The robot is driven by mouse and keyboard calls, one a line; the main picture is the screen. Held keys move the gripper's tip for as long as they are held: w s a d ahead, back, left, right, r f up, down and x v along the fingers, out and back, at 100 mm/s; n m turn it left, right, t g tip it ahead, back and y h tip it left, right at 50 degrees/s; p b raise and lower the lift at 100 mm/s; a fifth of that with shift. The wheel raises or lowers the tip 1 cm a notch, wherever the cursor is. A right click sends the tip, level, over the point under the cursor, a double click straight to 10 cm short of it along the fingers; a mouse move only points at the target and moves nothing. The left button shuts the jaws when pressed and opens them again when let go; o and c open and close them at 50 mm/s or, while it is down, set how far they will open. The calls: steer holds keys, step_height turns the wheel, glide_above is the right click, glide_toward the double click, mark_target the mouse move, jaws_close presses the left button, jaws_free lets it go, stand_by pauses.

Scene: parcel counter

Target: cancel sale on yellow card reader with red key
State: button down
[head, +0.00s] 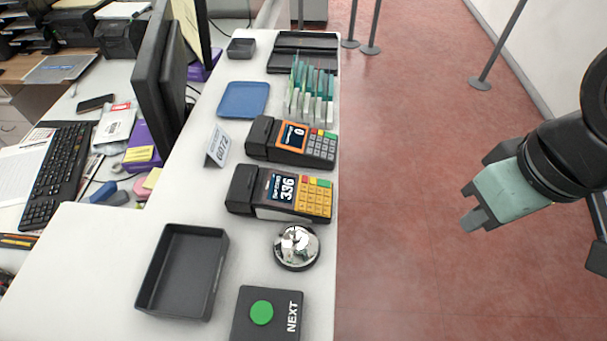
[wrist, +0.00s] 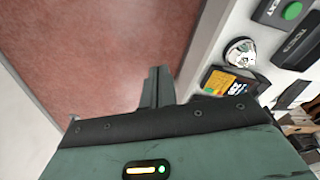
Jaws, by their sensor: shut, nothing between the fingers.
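The yellow card reader (head: 268,194), dark with yellow keys and a screen reading 336, lies on the counter's right part in the head view. Its small red key (head: 303,180) appears at the screen end of the coloured key row. The reader also shows in the wrist view (wrist: 226,83), partly cut off by my gripper's body; the red key is not clear there. My gripper (head: 470,218) is shut and empty, over the red floor to the right of the counter, well apart from the reader. Its fingers also show in the wrist view (wrist: 158,86).
A reader with an orange-framed screen (head: 291,141) lies just beyond; a silver bell (head: 297,247) is just nearer. A green NEXT button (head: 262,313), black tray (head: 182,271), price sign (head: 217,146) and card rack (head: 310,92) stand on the counter. Open floor surrounds my gripper.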

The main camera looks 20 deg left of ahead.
steer(key=w+a+t+y+p, duration=0.2)
steer(key=w+a+y+p, duration=0.15)
steer(key=w+a, duration=0.55)
steer(key=a+f+m+g+y+p, duration=0.1)
steer(key=a+y+p, duration=0.1)
steer(key=a+y, duration=0.5)
steer(key=a, duration=0.4)
steer(key=shift+s+a+f+g, duration=0.3)
steer(key=shift+s+a, duration=0.05)
steer(key=b, duration=0.7)
glide_above(305, 179)
steer(key=d, duration=0.3)
steer(key=f, duration=0.7)
steer(key=shift+a, duration=0.25)
steer(key=shift+a+f, duration=0.25)
steer(key=shift+f, duration=0.55)
